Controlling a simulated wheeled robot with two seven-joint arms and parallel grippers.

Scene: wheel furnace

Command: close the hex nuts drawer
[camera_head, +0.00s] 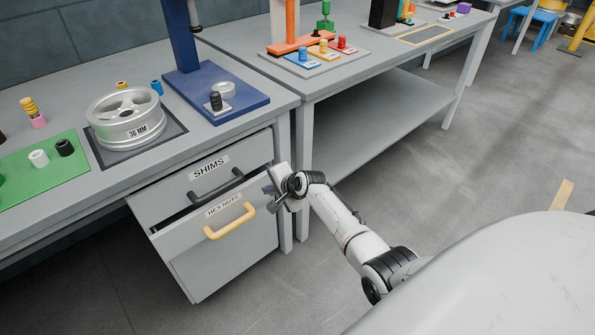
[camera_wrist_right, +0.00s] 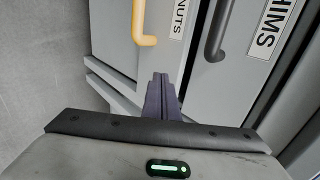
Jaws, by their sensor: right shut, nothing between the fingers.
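The hex nuts drawer (camera_head: 225,263) is the lower grey drawer under the bench, with a yellow handle (camera_head: 230,223) and a HEX NUTS label. It stands partly open, its front ahead of the cabinet with a dark gap along the top. The yellow handle also shows in the right wrist view (camera_wrist_right: 140,24). My right gripper (camera_head: 273,191) is at the right end of the drawer front, near its top edge. Its dark fingers (camera_wrist_right: 160,92) are shut and empty, pointing at the drawer edge; I cannot tell whether they touch it. My left gripper is not in view.
The SHIMS drawer (camera_head: 196,181) above, with a dark handle (camera_head: 217,187), looks shut. A wheel (camera_head: 126,120) lies on the bench top, left of a blue press base (camera_head: 225,103). A table leg (camera_head: 304,175) stands just right of the drawers. The floor in front is clear.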

